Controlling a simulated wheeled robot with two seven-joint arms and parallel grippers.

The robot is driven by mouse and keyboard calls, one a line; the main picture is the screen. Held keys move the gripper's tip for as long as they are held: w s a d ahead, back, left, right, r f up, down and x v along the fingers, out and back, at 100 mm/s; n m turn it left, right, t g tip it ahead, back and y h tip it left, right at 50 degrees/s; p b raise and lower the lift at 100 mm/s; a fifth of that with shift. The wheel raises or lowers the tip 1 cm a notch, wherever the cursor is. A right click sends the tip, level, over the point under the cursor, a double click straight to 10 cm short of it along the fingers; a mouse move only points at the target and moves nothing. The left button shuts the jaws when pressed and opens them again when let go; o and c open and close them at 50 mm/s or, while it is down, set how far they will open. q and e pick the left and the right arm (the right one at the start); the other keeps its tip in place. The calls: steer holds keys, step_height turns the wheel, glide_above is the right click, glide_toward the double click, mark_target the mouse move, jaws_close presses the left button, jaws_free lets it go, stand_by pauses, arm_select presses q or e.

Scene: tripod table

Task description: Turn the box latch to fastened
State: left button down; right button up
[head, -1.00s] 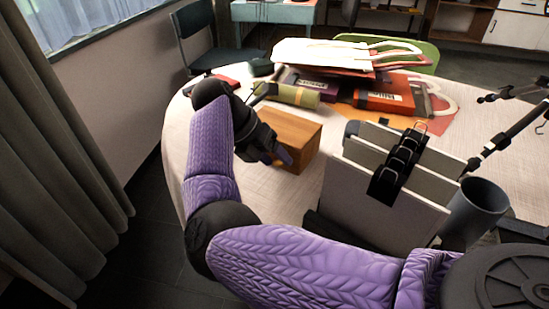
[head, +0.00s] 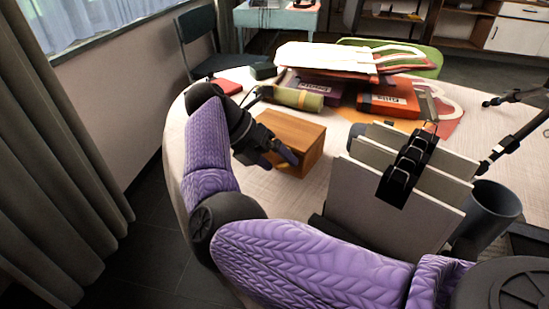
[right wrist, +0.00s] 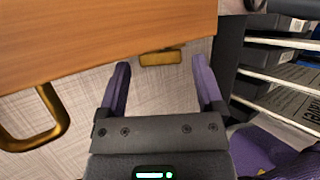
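The wooden box (head: 298,131) stands on the round table, left of its middle. In the right wrist view its wooden surface (right wrist: 100,28) fills the top left. A small brass latch piece (right wrist: 160,57) shows at the box's edge, ahead of the gap between my fingers. A larger brass loop (right wrist: 55,125) shows at the left; I cannot tell how it is attached. My right gripper (head: 277,157) is at the box's near left side. Its two purple fingers (right wrist: 163,85) are apart with nothing between them, short of the brass piece. My left gripper is not in view.
A file rack with grey panels (head: 395,195) and a grey cup (head: 490,212) stand right of the box. Books, an orange box (head: 388,103) and bags (head: 335,58) lie behind it. A green roll (head: 298,98) lies close behind.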

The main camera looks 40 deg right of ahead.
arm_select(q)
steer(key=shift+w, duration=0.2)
arm_select(e)
steer(key=shift+o, duration=0.3)
steer(key=shift+r, duration=0.15)
arm_select(q)
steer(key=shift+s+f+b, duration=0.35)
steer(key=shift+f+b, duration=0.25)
steer(key=shift+b, duration=0.05)
arm_select(e)
steer(key=v, duration=0.9)
steer(key=shift+w+a+r, duration=0.15)
steer(key=shift+a+r, duration=0.05)
steer(key=shift+a, duration=0.05)
